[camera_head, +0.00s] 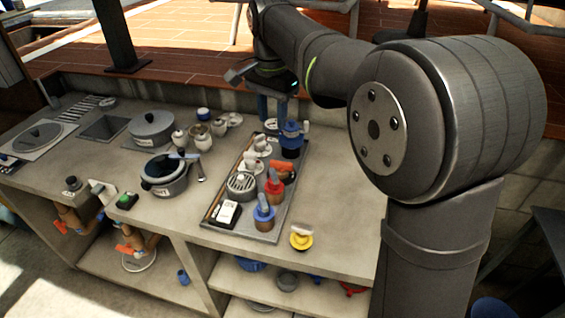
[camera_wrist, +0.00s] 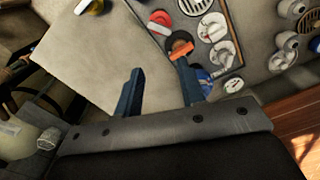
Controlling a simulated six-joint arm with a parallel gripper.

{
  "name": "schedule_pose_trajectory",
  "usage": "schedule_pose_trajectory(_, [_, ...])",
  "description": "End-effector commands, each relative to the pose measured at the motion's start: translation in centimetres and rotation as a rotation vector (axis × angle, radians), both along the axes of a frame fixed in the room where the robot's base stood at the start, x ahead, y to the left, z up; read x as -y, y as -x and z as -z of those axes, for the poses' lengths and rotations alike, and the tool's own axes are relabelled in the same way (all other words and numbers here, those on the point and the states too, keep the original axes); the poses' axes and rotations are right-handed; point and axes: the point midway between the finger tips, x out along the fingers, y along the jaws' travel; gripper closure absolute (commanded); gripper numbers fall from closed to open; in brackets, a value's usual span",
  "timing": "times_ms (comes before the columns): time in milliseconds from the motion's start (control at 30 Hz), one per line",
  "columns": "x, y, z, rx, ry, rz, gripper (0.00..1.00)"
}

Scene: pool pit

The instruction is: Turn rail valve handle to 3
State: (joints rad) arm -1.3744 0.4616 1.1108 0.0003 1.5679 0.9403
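A grey panel with a dark rim (camera_head: 213,207) lies on the counter and carries several valves and fittings. These include a blue valve (camera_head: 291,139) at its far end, an orange handle (camera_head: 287,166), a red valve (camera_head: 274,186) and a nearer blue-topped valve (camera_head: 264,211). I cannot tell which is the rail valve, and no number 3 is readable. My gripper (camera_head: 272,112) is above the panel's far end, close to the far blue valve. In the wrist view my gripper (camera_wrist: 160,68) is open and empty; its right finger partly covers the orange handle (camera_wrist: 181,49) and blue valve (camera_wrist: 204,80).
A yellow-based knob (camera_head: 301,239) stands on the counter in front of the panel. A dark pot (camera_head: 164,175), another grey pot (camera_head: 151,128) and small white jars (camera_head: 202,139) stand to the left. The counter right of the panel (camera_head: 345,205) is clear.

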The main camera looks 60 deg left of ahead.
Motion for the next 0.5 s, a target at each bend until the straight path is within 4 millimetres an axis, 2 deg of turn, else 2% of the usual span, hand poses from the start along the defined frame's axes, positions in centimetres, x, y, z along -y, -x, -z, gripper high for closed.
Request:
schedule_pose_trajectory(167, [-0.5, -1.9, 1.4, -0.06, -0.022, 0.188, 0.64])
schedule_pose_trajectory(500, [-1.9, -9.6, 5.4, -0.331, -0.073, 0.984, 0.64])
